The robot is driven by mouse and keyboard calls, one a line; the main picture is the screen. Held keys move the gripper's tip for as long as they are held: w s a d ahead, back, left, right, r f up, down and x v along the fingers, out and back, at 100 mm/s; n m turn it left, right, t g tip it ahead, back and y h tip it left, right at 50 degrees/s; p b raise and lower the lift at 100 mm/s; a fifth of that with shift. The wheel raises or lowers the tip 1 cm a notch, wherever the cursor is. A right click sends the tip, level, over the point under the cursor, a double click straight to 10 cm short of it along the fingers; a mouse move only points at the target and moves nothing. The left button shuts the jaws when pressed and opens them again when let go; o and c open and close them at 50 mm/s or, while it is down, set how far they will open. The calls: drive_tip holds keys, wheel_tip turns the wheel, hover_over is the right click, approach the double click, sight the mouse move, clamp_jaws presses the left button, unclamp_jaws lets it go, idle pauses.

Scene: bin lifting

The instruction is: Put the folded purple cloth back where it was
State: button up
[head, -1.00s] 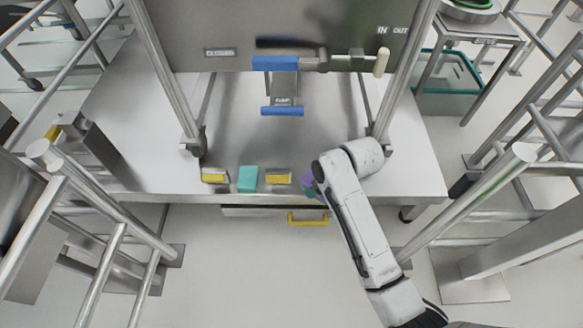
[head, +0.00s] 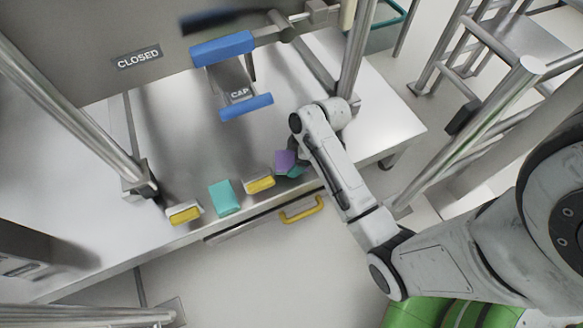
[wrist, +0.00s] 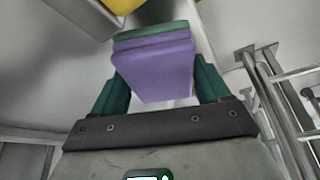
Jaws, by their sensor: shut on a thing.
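The folded purple cloth (wrist: 158,66) is between the two green fingers of my gripper (wrist: 158,88) in the wrist view. A teal-green layer (wrist: 150,29) shows along the cloth's far edge. In the head view the purple cloth (head: 285,161) is at the front edge of the metal table (head: 375,125), right of a yellow-and-white block. My gripper (head: 290,168) is mostly hidden there behind my wrist. I cannot tell whether the cloth touches the tabletop.
A teal block (head: 224,198) stands between two yellow-and-white blocks (head: 184,213) (head: 260,184) along the front edge. A drawer with a yellow handle (head: 302,209) is below. Metal posts (head: 362,50) and a panel with a blue CAP lever (head: 246,107) rise behind.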

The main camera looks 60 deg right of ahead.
drive_tip(key=shift+f+b, duration=0.9)
drive_tip(key=shift+f, duration=1.4)
drive_tip(key=shift+f, duration=0.15)
drive_tip(key=o, duration=1)
